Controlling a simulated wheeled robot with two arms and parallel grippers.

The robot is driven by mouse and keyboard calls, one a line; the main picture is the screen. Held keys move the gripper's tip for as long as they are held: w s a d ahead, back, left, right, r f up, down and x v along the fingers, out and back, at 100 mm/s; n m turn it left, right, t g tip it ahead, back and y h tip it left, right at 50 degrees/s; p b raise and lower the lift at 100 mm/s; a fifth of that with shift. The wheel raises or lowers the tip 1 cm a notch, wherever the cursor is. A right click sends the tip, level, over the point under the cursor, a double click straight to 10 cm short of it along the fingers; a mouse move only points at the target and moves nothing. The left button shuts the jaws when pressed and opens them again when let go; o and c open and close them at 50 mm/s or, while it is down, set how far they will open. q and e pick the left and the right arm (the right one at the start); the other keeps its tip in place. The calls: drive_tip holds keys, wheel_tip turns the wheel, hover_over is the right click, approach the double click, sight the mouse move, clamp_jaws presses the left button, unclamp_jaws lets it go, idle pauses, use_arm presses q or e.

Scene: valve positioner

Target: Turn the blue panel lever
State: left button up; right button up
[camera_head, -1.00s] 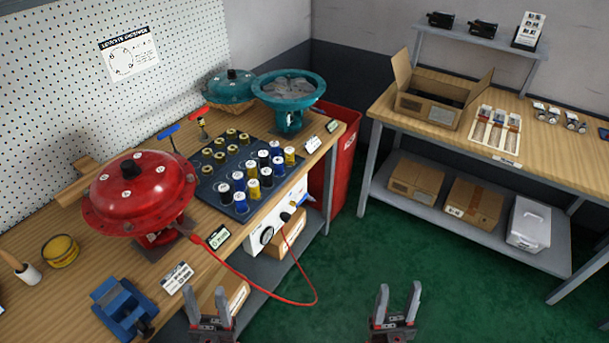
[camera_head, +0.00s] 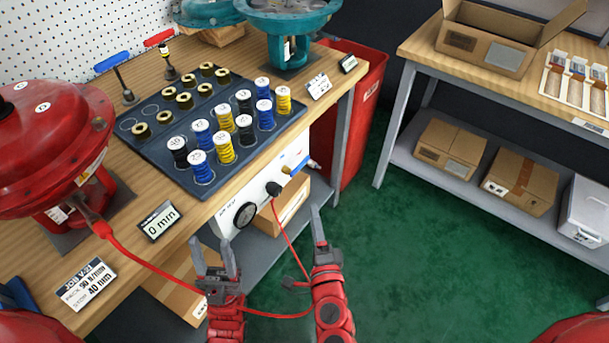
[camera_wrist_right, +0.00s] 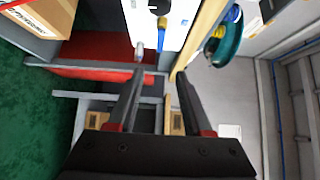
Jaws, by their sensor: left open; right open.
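The blue panel lever (camera_head: 301,161) shows small at the right end of the white panel (camera_head: 237,194) under the bench edge. In the right wrist view the lever (camera_wrist_right: 161,36) is a narrow blue bar on the panel, ahead of the fingertips. My right gripper (camera_head: 319,232) is open and empty, below and slightly right of the lever, apart from it. In the wrist view its fingers (camera_wrist_right: 160,78) are spread, with the lever roughly in line with the gap. My left gripper (camera_head: 213,258) is open and empty, in front of the panel's left end.
A black plug (camera_head: 273,188) with a red hose sits in the panel; the hose hangs near both grippers. A metal fitting (camera_wrist_right: 139,50) sticks out beside the lever. A red bin (camera_head: 352,120) stands right of the bench. Green floor is clear to the right.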

sight(304, 164)
drive_tip(key=w+a, duration=0.1)
drive_tip(key=w, duration=1)
drive_tip(key=w+a, duration=0.1)
drive_tip(key=w, duration=0.5)
drive_tip(key=shift+a, duration=0.3)
drive_tip(key=shift+s, duration=0.1)
clamp_jaws()
idle(0.4)
